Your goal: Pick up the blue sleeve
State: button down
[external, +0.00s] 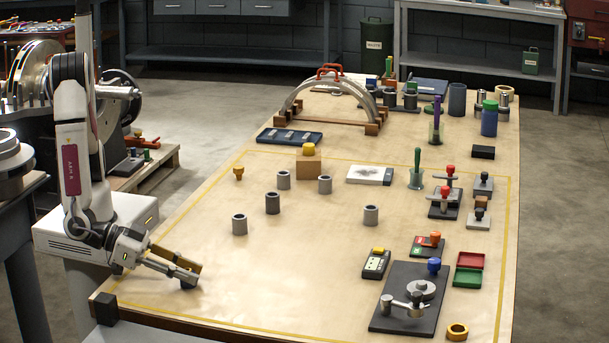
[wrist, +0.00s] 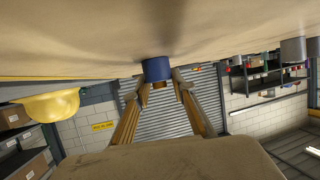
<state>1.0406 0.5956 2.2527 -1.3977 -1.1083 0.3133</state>
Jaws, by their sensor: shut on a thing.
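The blue sleeve (wrist: 157,68) sits between the fingertips of my gripper (wrist: 158,78) in the wrist view, against the tabletop, which shows at the top of that picture. My gripper (external: 190,274) is low over the near left part of the table in the external view and is shut on the sleeve. In that view the sleeve is mostly hidden by the fingers; only a small dark patch shows at their tips. I cannot tell whether it touches the table.
Several grey sleeves (external: 239,224) stand mid-table, apart from my gripper. A dark plate (external: 405,325) with a clamp lies at the right. A black block (external: 106,309) sits at the near left corner. The table (external: 290,290) is clear between my gripper and the plate.

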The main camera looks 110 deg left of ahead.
jog(key=shift+r, duration=0.15)
jog(key=shift+r, duration=4.85)
